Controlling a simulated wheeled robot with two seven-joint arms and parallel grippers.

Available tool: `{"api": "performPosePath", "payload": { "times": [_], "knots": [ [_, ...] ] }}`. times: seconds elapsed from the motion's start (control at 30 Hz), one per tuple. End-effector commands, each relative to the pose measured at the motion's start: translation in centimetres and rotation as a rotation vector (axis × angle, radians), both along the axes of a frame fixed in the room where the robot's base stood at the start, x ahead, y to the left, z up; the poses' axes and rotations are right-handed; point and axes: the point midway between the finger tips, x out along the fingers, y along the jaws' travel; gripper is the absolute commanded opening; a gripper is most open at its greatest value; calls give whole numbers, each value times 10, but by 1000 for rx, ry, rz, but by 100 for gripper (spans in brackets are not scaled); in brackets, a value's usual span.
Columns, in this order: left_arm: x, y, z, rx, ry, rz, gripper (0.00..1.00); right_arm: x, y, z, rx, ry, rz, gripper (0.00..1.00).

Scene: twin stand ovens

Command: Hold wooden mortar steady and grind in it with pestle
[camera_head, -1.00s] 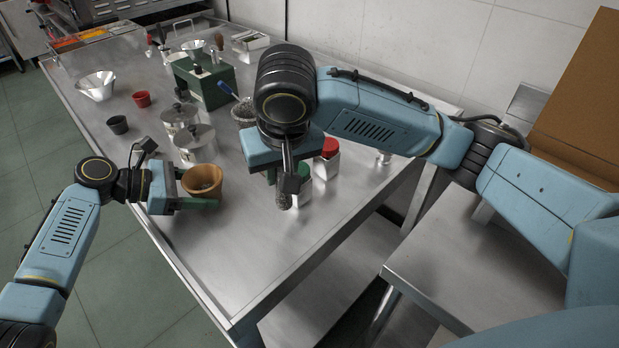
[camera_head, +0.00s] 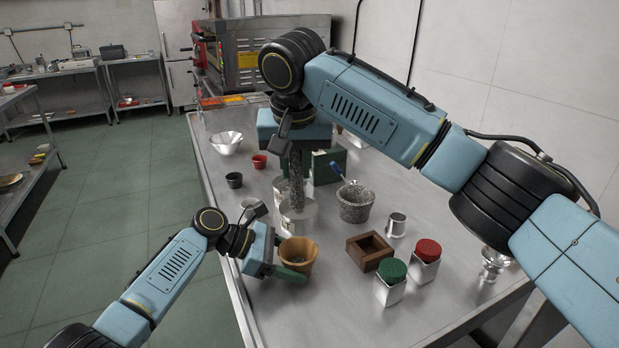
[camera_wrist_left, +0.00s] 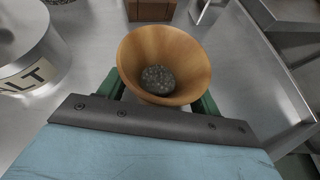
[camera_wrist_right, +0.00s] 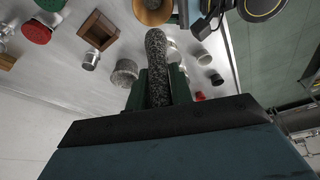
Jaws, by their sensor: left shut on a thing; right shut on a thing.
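The wooden mortar (camera_head: 298,250) is upright near the table's left edge. My left gripper (camera_head: 287,270) is shut on it, with green fingers on either side. In the left wrist view, the mortar (camera_wrist_left: 190,50) has a dark speckled mass at its bottom. My right gripper (camera_head: 296,160) is shut on the grey speckled pestle (camera_head: 296,188), which hangs down, apart from the mortar. The pestle (camera_wrist_right: 156,60) also shows in the right wrist view, its rounded end below the mortar's rim in the picture. The upper part of the pestle is hidden by the gripper.
Metal canisters (camera_head: 297,224) stand behind the pestle. To the right are a granite mortar (camera_head: 355,205), a wooden box (camera_head: 369,250), a metal cup (camera_head: 397,224), and green-lidded (camera_head: 391,272) and red-lidded (camera_head: 427,252) shakers.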

Motion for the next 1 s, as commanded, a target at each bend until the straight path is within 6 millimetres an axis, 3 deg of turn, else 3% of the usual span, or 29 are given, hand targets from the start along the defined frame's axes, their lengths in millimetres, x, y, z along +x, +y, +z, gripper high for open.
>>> {"api": "performPosePath", "payload": {
  "times": [1.0],
  "knots": [
    [0,0,0,0,0,-1,51,0,-1,-86,0,1,0,0]
  ]
}}
